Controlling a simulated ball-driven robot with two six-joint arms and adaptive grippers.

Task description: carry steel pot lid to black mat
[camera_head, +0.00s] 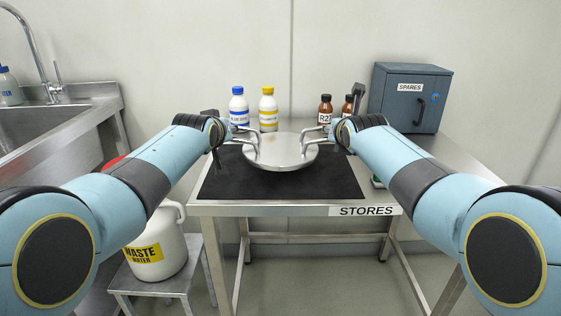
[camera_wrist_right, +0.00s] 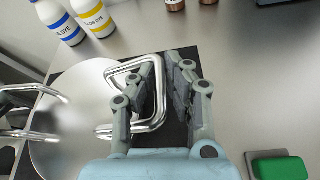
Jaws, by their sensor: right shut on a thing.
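The steel pot lid (camera_head: 283,155) is a shiny round disc with a bent-bar handle at each side. It is over the far middle part of the black mat (camera_head: 280,187) on the steel table; I cannot tell whether it touches the mat. In the right wrist view the lid (camera_wrist_right: 75,125) is at the left. My right gripper (camera_wrist_right: 163,70) is shut on its right handle (camera_wrist_right: 124,72). My left gripper (camera_head: 226,138) is at the left handle, but its fingers are too small and hidden to read.
Blue-capped (camera_head: 238,106) and yellow-capped (camera_head: 268,110) bottles and brown bottles (camera_head: 325,108) stand behind the lid. A grey SPARES box (camera_head: 408,95) is at the back right. A green item (camera_wrist_right: 280,167) lies right of the mat. A white waste container (camera_head: 160,245) stands on a low stool at left.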

